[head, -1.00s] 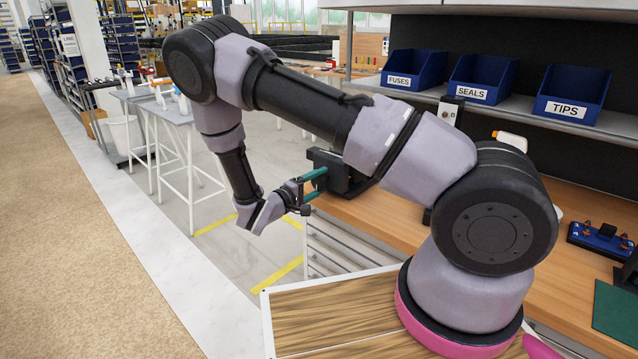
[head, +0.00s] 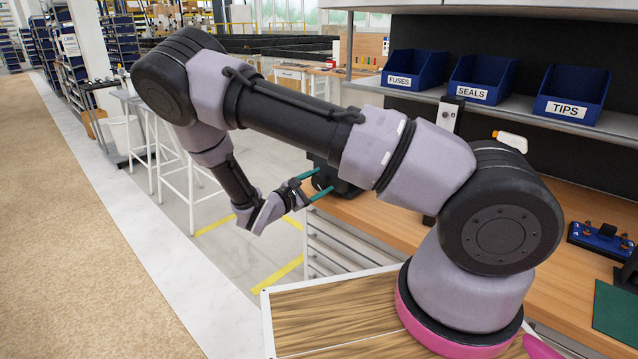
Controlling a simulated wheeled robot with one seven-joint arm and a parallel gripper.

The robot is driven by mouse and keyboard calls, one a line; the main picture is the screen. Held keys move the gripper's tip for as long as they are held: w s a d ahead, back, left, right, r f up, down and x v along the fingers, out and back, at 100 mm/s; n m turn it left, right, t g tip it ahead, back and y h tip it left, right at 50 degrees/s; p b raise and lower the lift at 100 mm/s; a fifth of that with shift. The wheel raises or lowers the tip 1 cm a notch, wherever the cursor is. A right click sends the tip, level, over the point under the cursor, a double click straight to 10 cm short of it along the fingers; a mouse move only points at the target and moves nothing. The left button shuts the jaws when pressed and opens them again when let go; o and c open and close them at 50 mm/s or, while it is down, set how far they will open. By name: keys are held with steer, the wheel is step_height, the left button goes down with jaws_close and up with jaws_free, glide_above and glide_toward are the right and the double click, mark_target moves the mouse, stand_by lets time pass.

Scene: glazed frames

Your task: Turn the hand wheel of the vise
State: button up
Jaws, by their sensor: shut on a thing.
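The vise (head: 343,187) is a dark block at the left end of the wooden workbench, partly hidden behind my arm. My gripper (head: 325,181) has two teal fingers that reach the vise's near left side, one finger higher than the other. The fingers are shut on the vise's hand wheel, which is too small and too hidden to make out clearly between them. My forearm slopes down to the wrist from the upper left.
The workbench (head: 400,217) runs to the right, with a blue fixture (head: 598,240) and a green mat (head: 615,315) on it. Blue bins marked FUSES (head: 412,68), SEALS (head: 480,78) and TIPS (head: 570,93) stand on the shelf above.

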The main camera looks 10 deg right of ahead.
steer(key=n, duration=0.4)
steer(key=shift+n, duration=0.4)
steer(key=n, duration=0.4)
steer(key=shift+w+d+n, duration=0.1)
steer(key=shift+n, duration=0.2)
steer(key=o, duration=1.3)
steer(key=shift+o, duration=0.2)
steer(key=v, duration=1)
steer(key=shift+s+a, duration=0.25)
steer(key=shift+a, duration=0.1)
